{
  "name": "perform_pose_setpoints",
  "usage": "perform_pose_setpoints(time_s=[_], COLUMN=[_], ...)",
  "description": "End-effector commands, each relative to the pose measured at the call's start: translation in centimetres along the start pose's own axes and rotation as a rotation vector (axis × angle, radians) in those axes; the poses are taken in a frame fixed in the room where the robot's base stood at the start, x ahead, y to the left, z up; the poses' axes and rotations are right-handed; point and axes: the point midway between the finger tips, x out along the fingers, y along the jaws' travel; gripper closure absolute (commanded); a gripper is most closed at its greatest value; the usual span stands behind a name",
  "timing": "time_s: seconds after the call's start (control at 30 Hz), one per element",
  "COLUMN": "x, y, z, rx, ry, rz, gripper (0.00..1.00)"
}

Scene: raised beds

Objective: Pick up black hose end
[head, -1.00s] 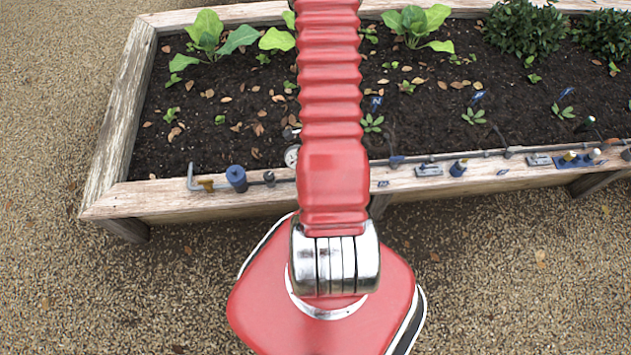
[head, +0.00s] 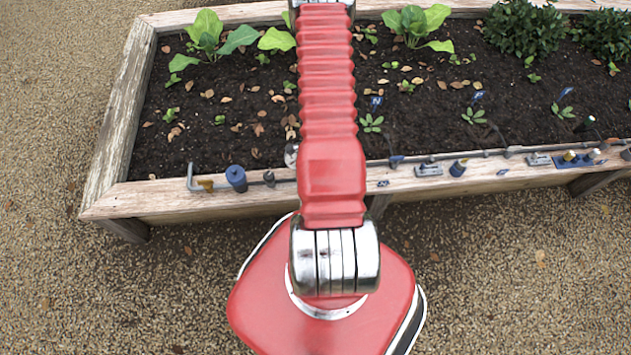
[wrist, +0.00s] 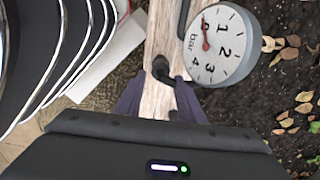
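A black hose end (wrist: 161,68) shows in the wrist view. It lies over the wooden rim of the raised bed, close to a round white pressure gauge marked "bar" (wrist: 217,44). My gripper (wrist: 160,96) is open, its two dark fingers standing apart on either side of the rim, with the black piece between or just beyond them. I cannot tell whether a finger touches it. In the head view my red arm hides the gripper and the hose end; only a sliver of the gauge (head: 291,155) shows beside the arm.
The bed's front rim (head: 150,200) carries a bent metal rod, a blue cylinder (head: 236,178) and, further right, several small metal and blue fittings (head: 458,168). Leafy plants (head: 208,40) grow in dark soil behind. Gravel in front is clear.

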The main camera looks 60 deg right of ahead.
Motion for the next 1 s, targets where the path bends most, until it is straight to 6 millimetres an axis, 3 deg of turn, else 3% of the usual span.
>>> perform_pose_setpoints(time_s=[0.27,0.7,1.0], x=[0.4,4.5,5.2], y=[0.0,0.0,0.0], z=[0.1,0.4,0.4], rx=[-0.001,-0.001,-0.001], ry=[0.000,0.000,0.000], rz=[0.001,0.002,0.001], gripper=[0.65,0.65,0.65])
